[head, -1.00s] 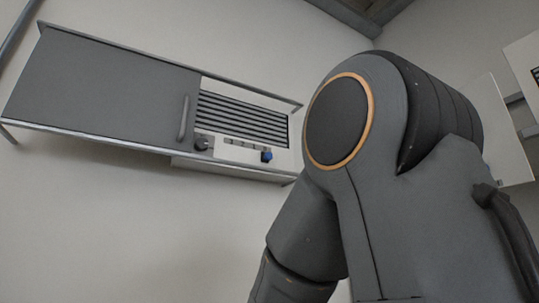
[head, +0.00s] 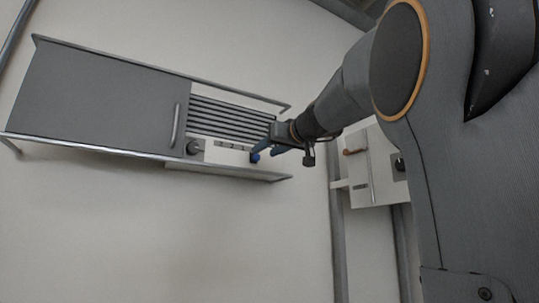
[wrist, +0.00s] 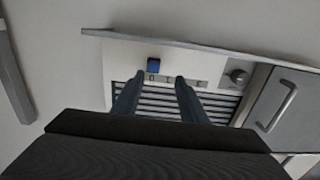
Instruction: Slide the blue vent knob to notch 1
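The blue vent knob (head: 255,158) sits on the white strip under the vent slats, at the right end of its row of marks in the head view. In the wrist view the knob (wrist: 153,65) shows just beyond my fingertips, nearer the left finger. My gripper (head: 266,150) is close in front of the knob in the head view. In the wrist view my gripper (wrist: 159,78) is open, with two separate fingers and nothing between them. I cannot tell whether a finger touches the knob. The small notch labels (wrist: 172,80) are too blurred to read surely.
A dark round knob (head: 193,147) sits left of the marks. A grey cabinet door (head: 95,95) with a vertical handle (head: 176,125) is farther left. Thin ledges run above and below the unit. Another white panel (head: 375,175) stands at the right. The space below the unit is clear.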

